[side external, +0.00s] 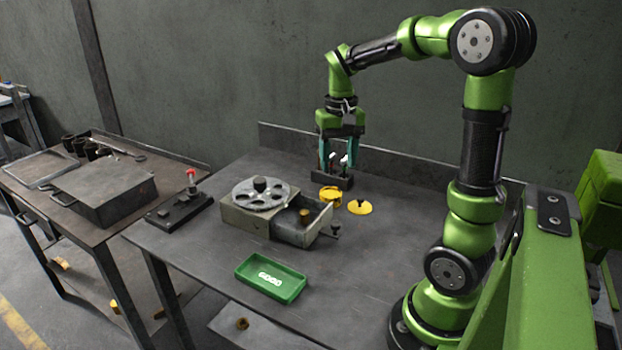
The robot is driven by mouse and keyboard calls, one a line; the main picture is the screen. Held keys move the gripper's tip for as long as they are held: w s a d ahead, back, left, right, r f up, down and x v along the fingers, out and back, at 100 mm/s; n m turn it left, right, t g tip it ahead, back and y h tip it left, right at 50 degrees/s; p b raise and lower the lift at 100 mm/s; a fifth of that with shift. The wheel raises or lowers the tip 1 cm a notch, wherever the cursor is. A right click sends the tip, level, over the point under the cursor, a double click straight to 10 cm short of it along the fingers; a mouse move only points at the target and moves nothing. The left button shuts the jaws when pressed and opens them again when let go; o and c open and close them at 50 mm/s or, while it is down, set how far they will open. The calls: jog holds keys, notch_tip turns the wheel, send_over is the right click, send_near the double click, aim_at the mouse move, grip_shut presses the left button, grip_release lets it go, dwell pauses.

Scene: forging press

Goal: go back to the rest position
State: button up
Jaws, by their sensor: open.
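My gripper (339,165) points down near the back of the table (390,245), with its teal fingers apart. A small dark block (336,181) is right at the fingertips; I cannot tell whether they touch it. My arm reaches over from the right, its upper links raised and bent.
A round yellow container (330,195) and flat yellow disc (360,207) lie in front of the gripper. A grey box (248,215) with a holed wheel has its drawer open. A green tray (271,277) is in front. A red-knobbed device (190,185) stands left.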

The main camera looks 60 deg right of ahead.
jog(key=s+a+r+n+t+y, duration=0.1)
jog(key=s+a+n+t, duration=0.1)
jog(key=a, duration=0.8)
jog(key=s+a+r+n+t+y, duration=0.1)
jog(key=a+t, duration=0.4)
jog(key=a, duration=0.5)
jog(key=shift+s+a+r+n, duration=0.2)
jog(key=shift+s+r+n, duration=0.45)
jog(key=shift+s+n, duration=0.35)
